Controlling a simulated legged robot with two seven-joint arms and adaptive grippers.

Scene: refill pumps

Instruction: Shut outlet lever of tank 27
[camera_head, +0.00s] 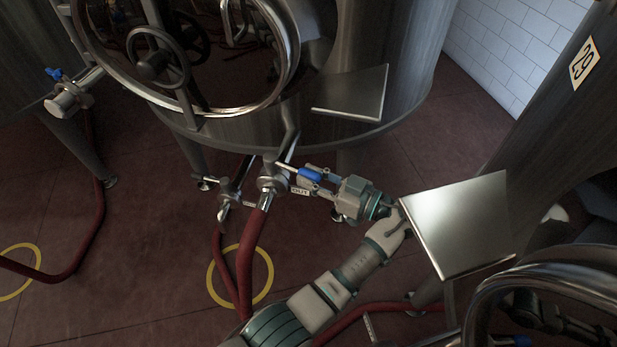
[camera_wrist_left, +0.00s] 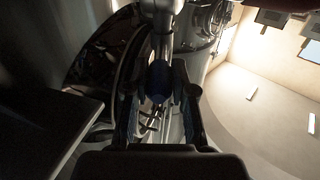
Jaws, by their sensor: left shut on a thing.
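The outlet lever (camera_head: 309,175) has a blue handle and sits on a steel valve under the middle tank (camera_head: 400,60). A small OUT label (camera_head: 300,191) hangs just below it. No number shows on this tank. My left gripper (camera_head: 318,182) is shut on the blue handle, its fingers on either side of it. In the left wrist view the blue handle (camera_wrist_left: 159,82) lies between the two fingers of my left gripper (camera_wrist_left: 162,95), dark and in shadow. The lever points away from the valve toward my gripper. My right gripper is not in view.
Red hoses (camera_head: 250,262) run down from the valves to the floor. A steel plate (camera_head: 462,225) juts out close to my left wrist. The right tank (camera_head: 545,125) carries a 29 tag (camera_head: 583,63). Another blue-handled valve (camera_head: 65,98) is at far left.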

